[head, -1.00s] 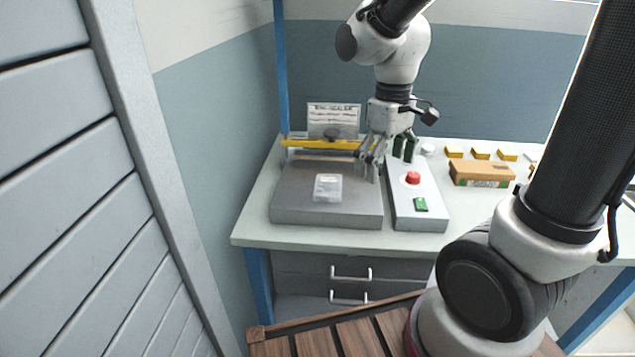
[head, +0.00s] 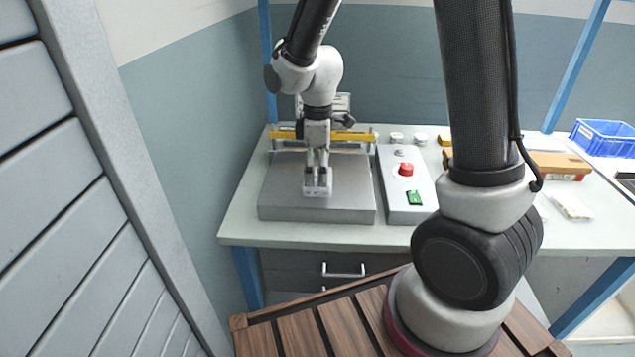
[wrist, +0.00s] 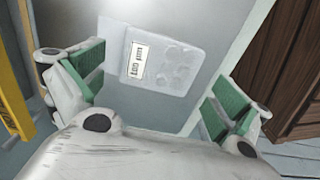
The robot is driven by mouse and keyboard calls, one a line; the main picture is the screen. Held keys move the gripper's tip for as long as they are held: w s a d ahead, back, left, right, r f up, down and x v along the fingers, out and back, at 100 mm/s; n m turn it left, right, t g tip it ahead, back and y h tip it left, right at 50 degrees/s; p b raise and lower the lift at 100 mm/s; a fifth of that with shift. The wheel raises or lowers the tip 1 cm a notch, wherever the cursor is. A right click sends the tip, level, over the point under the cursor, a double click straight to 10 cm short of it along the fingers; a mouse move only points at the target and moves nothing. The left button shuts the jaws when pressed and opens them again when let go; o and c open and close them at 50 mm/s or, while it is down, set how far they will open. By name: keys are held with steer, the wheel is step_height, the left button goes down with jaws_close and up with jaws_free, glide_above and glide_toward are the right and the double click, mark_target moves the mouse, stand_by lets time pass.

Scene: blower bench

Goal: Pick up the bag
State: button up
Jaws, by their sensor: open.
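The bag is a clear, flat pouch with a white printed label (wrist: 165,62), lying on the grey metal plate of the sealer. In the head view the bag (head: 317,191) is mostly hidden behind my gripper. My gripper (head: 318,180) is over the plate, pointing down at the bag. In the wrist view my gripper (wrist: 155,95) is open, with its green-padded fingers on either side of the bag. The fingers look apart from the bag. The grey plate (head: 275,203) carries the bag near its middle.
A yellow bar (head: 283,134) runs along the plate's back edge. To the right is a control box (head: 398,212) with a red button (head: 406,169). A cardboard box (head: 562,163) and a blue crate (head: 603,137) stand farther right on the bench.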

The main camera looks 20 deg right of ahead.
mark_target(317, 178)
step_height(317, 178, down, 3)
steer(key=shift+r, duration=0.15)
steer(key=c, duration=1)
step_height(317, 178, up, 10)
steer(key=f, duration=0.9)
steer(key=shift+w+d+f, duration=0.2)
steer(key=shift+w+f, duration=0.15)
